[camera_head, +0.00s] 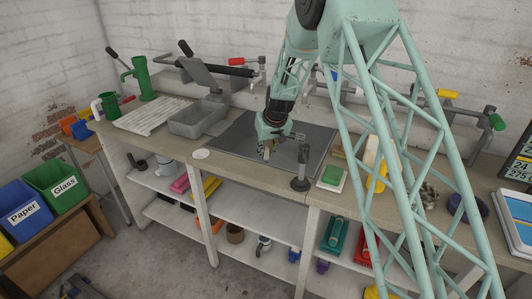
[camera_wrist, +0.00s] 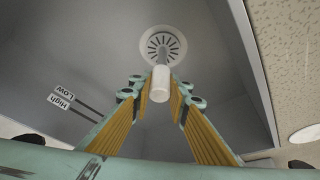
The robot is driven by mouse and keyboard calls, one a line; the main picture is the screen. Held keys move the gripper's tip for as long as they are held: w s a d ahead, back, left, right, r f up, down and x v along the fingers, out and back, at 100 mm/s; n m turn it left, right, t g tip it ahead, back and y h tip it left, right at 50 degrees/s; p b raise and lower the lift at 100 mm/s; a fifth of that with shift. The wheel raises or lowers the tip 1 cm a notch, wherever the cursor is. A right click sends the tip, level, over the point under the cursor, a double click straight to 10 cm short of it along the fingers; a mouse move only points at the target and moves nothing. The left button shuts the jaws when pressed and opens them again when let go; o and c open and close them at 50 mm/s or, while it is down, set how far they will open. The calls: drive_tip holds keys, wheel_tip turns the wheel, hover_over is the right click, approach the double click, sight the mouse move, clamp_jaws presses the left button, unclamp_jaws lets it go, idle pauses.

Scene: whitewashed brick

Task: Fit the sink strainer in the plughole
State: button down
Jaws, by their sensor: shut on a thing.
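My gripper (camera_head: 268,148) reaches down over the dark grey sink (camera_head: 234,134). In the wrist view its yellow-padded fingers (camera_wrist: 160,90) are shut on the white knob of the sink strainer (camera_wrist: 160,76), which has a grey stem. Beyond the knob is a pale round fitting with dark radial slots (camera_wrist: 178,45), in line with the stem. The slotted disc looks centred in the pale ring of the plughole (camera_wrist: 144,44). I cannot tell whether the strainer is seated or still above the hole. In the head view my gripper hides the strainer and plughole.
A grey tub (camera_head: 198,119) stands left of the sink, and a flat white disc (camera_head: 200,154) lies on the front counter. A dark upright post on a round base (camera_head: 301,170) stands close to the right of my gripper. A green and white sponge (camera_head: 332,177) lies further right.

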drive_tip(key=shift+f, duration=0.3)
drive_tip(key=c, duration=2.4)
unclamp_jaws()
drive_tip(key=shift+r, duration=0.2)
drive_tip(key=v, duration=1.1)
drive_tip(key=shift+s+d+r, duration=0.15)
drive_tip(key=shift+s+r, duration=0.05)
drive_tip(key=shift+r, duration=0.1)
